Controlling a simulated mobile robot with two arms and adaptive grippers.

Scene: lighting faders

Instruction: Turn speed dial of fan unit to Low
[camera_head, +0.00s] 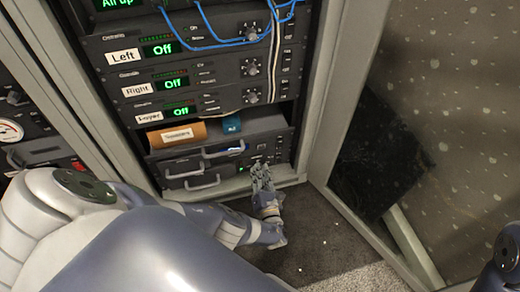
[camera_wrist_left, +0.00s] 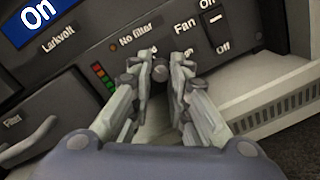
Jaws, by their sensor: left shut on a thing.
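The fan unit (camera_head: 225,166) is the lowest unit in the rack. Its dark front panel (camera_wrist_left: 82,62) fills the left wrist view. My left gripper (camera_head: 262,170) is in front of the unit's right part. In the left wrist view my left gripper (camera_wrist_left: 160,68) is shut on a small round dark knob (camera_wrist_left: 160,73), which looks like the speed dial. The fingers hide most of the knob and its markings, so its setting cannot be read. A fan switch (camera_wrist_left: 212,28) marked On and Off is right of the fingers. My right gripper is out of view.
A blue display (camera_wrist_left: 38,14) reads On. A filter handle (camera_wrist_left: 30,142) juts out at lower left. Above the unit, an open shelf holds an orange roll (camera_head: 176,134) and a blue item (camera_head: 231,124). A glass door (camera_head: 400,130) stands open at the right.

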